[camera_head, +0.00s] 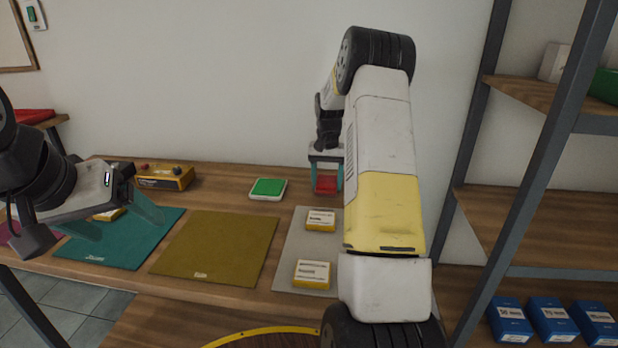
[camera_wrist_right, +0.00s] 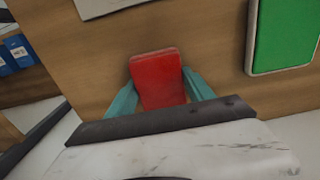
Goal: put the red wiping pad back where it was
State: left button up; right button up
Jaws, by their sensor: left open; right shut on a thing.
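The red wiping pad (camera_head: 326,184) is between the teal fingers of my right gripper (camera_head: 326,172), over the back of the wooden table. In the right wrist view the red pad (camera_wrist_right: 157,78) stands out between both fingers, with bare wood around it. My right gripper (camera_wrist_right: 160,95) is shut on it. I cannot tell whether the pad touches the table.
A green pad in a white holder (camera_head: 254,190) lies left of the red pad. A grey mat (camera_head: 303,252) with two yellow-and-white boxes, an olive mat (camera_head: 220,245), a teal mat (camera_head: 125,255) and a yellow device (camera_head: 164,178) occupy the table. A shelf rack (camera_head: 530,212) stands right.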

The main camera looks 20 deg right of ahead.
aim_at(326, 180)
jog(key=shift+f, duration=0.15)
jog(key=o, duration=1.3)
notch_tip(326, 180, up, 12)
jog(key=s+a+r+n+t, duration=0.2)
jog(key=s+a+r, duration=0.4)
jog(key=s+r, duration=0.15)
jog(key=s+a+n+t, duration=0.1)
jog(key=s+a, duration=0.3)
jog(key=s, duration=0.4)
jog(key=s+a+n+t+y, duration=0.1)
jog(key=s+a, duration=0.2)
jog(key=s, duration=0.6)
jog(key=s+a+n+t+y, duration=0.1)
jog(key=s+a, duration=0.3)
jog(key=s, duration=0.4)
jog(key=shift+s+a+r+n+t, duration=0.3)
jog(key=shift+r+n+t, duration=0.1)
jog(key=shift+t, duration=0.2)
